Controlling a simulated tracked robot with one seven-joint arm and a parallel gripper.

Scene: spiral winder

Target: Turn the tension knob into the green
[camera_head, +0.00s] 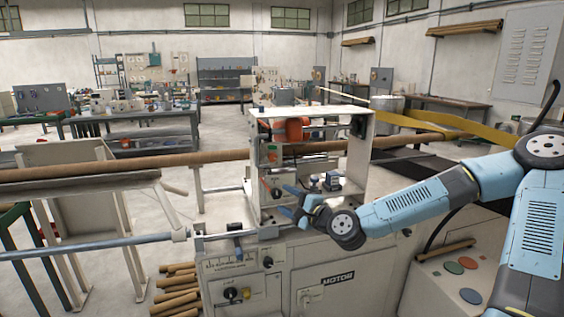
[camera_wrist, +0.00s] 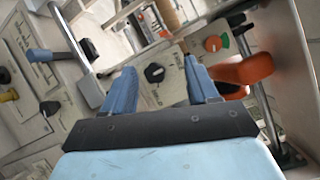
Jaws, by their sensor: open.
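My gripper (camera_wrist: 160,66) is open. Its two blue fingers point at the machine's light front panel. A black round knob (camera_wrist: 154,73) shows between the fingertips in the wrist view, on a printed plate, with nothing gripped. I cannot read the labels, so I cannot tell which one is the tension knob. In the head view my gripper (camera_head: 288,201) is in front of the machine's upright housing, near the black knob (camera_head: 275,192) and below the red-orange knob (camera_head: 272,157).
A large orange-red part (camera_wrist: 243,71) lies close to the right finger in the wrist view. A blue-handled lever (camera_wrist: 45,55) and a metal bar stand at left. Workbenches are far back.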

